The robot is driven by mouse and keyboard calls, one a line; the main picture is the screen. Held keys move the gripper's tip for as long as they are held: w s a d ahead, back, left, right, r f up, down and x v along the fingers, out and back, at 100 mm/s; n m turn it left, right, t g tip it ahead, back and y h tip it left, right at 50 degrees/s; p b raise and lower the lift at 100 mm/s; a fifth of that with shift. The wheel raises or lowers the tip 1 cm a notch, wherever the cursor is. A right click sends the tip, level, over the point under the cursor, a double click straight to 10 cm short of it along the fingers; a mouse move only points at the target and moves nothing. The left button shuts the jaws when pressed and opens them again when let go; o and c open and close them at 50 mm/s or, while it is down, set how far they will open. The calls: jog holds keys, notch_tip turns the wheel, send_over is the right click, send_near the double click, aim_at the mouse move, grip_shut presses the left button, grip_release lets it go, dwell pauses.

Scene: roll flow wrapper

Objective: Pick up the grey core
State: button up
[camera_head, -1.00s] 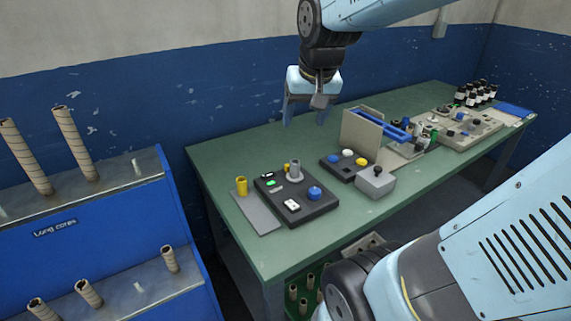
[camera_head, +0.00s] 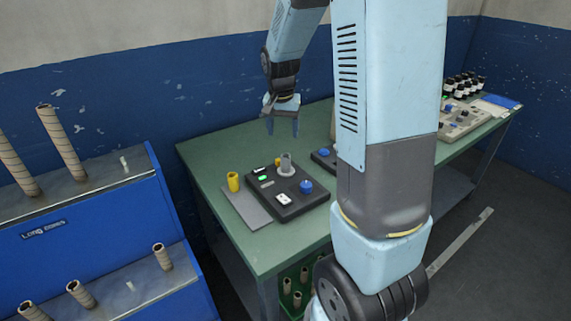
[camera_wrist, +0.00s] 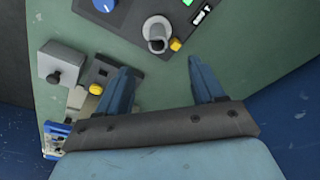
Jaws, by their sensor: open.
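The grey core (camera_head: 286,163) stands upright on a light round base on the black control panel (camera_head: 290,208). In the wrist view the grey core (camera_wrist: 157,32) is at the top, seen from above with its open end showing. My gripper (camera_head: 282,128) is open and empty in the air above the table, higher than the core and apart from it. In the wrist view its two blue fingers (camera_wrist: 161,72) point toward the core, which lies beyond their tips. Nothing is between the fingers except green table surface.
A yellow knob (camera_wrist: 176,44) is close beside the core. A blue knob (camera_head: 306,186) is on the same panel. My arm hides the table's middle. A blue rack (camera_head: 85,230) holds brown cores.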

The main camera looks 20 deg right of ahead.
aim_at(286, 160)
jog(key=f, duration=0.5)
jog(key=w+f, duration=0.1)
jog(key=f, duration=0.2)
jog(key=shift+w+d+f, duration=0.1)
jog(key=shift+d+f, duration=0.15)
jog(key=shift+d, duration=0.1)
jog(key=shift+w+d+f, duration=0.15)
jog(key=shift+f, duration=0.75)
jog(key=shift+w+d+f, duration=0.1)
jog(key=shift+d+f, duration=0.1)
jog(key=shift+f, duration=0.65)
jog(key=shift+w+d+f, duration=0.15)
jog(key=shift+f, duration=0.75)
jog(key=c, duration=1.2)
jog(key=shift+r, duration=0.1)
